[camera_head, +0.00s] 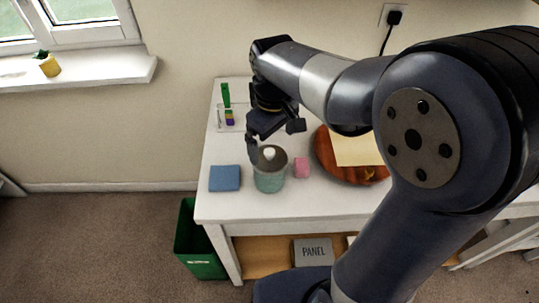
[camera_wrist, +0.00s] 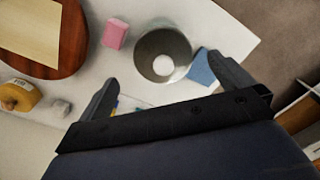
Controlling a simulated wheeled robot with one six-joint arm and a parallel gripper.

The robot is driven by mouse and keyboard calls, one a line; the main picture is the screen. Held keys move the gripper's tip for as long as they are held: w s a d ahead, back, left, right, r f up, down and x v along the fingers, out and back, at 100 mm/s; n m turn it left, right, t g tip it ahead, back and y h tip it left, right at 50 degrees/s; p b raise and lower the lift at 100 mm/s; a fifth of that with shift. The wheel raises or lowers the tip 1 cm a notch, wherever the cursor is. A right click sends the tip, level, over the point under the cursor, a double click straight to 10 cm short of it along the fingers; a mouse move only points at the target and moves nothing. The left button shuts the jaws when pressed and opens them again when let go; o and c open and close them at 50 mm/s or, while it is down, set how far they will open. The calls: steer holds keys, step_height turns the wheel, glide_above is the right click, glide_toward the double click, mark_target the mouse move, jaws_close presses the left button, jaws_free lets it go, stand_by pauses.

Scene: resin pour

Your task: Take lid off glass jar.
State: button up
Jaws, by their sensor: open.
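The glass jar (camera_head: 270,182) stands upright on the white table and looks greenish. A grey round lid (camera_head: 277,160) with a pale round knob (camera_head: 269,153) appears to sit on its top. In the wrist view the lid (camera_wrist: 160,43) and its knob (camera_wrist: 163,65) show from above. My gripper (camera_head: 275,138) is open and empty, just above the jar. In the wrist view its two fingers (camera_wrist: 162,70) are spread on either side of the knob, not touching it. The jar's body is mostly hidden below the lid in that view.
A blue block (camera_head: 225,178) lies left of the jar and a pink block (camera_head: 302,167) close to its right. A round wooden board (camera_head: 331,167) with a pale sheet is further right. A small rack (camera_head: 223,118) stands behind. A green bin (camera_head: 200,250) is on the floor.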

mark_target(270, 151)
steer(key=shift+w+a+f+p, duration=0.1)
steer(key=shift+a+f+p, duration=0.1)
steer(key=shift+f, duration=1)
steer(key=shift+w+a+f+p, duration=0.1)
steer(key=shift+a+f, duration=0.1)
steer(key=shift+f, duration=0.95)
steer(key=c, duration=1)
steer(key=shift+o, duration=0.2)
